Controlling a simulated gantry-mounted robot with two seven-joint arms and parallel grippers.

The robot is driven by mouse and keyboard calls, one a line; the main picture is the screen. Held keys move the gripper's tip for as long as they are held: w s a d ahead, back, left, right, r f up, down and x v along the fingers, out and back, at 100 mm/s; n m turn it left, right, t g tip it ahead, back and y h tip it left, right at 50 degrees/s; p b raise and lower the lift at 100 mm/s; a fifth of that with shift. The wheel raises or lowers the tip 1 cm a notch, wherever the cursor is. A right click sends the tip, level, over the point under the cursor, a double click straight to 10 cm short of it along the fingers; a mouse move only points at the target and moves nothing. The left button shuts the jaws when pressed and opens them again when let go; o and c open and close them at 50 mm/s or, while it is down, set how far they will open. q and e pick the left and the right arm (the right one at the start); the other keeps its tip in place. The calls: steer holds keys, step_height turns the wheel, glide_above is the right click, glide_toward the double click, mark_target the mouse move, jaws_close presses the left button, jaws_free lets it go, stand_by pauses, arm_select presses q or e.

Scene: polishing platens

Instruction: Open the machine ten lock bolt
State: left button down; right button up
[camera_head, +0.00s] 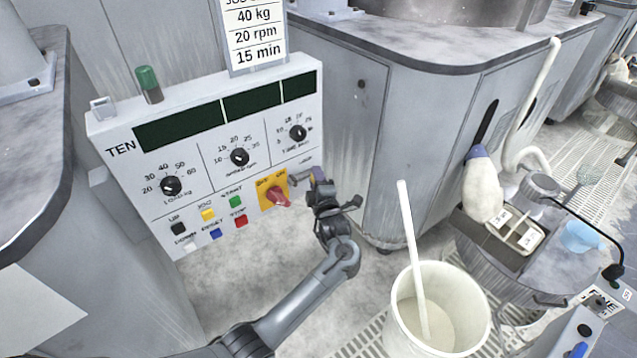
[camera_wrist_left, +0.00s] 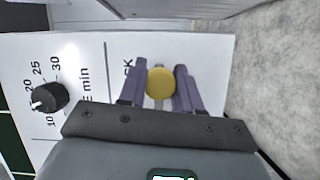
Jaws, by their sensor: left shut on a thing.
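The machine TEN control panel (camera_head: 215,155) is a pale box with black displays, dials and coloured buttons. In the left wrist view, the lock bolt shows as a round yellow knob (camera_wrist_left: 160,83) on the white panel face, beside lettering ending in "CK". My left gripper (camera_wrist_left: 161,92) is shut on this knob, with one purple finger on each side. In the head view my left gripper (camera_head: 316,180) is at the panel's lower right corner and hides the bolt. My right gripper is out of view.
A red knob on a yellow plate (camera_head: 273,190) sits just left of my left gripper. A white bucket (camera_head: 437,310) with a stick stands at the lower right. A grey machine cabinet (camera_head: 400,130) stands behind and to the right of the panel.

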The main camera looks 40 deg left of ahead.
arm_select(q)
steer(key=c, duration=1.2)
jaws_free()
steer(key=shift+d+f, duration=0.1)
steer(key=shift+f, duration=0.05)
steer(key=o, duration=0.4)
steer(key=shift+w, duration=0.3)
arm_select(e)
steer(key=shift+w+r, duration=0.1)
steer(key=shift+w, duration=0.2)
arm_select(q)
steer(key=shift+s, duration=0.15)
steer(key=p+v, duration=0.4)
steer(key=v, duration=0.6)
steer(key=shift+s+d+p, duration=0.2)
steer(key=shift+d+p, duration=0.15)
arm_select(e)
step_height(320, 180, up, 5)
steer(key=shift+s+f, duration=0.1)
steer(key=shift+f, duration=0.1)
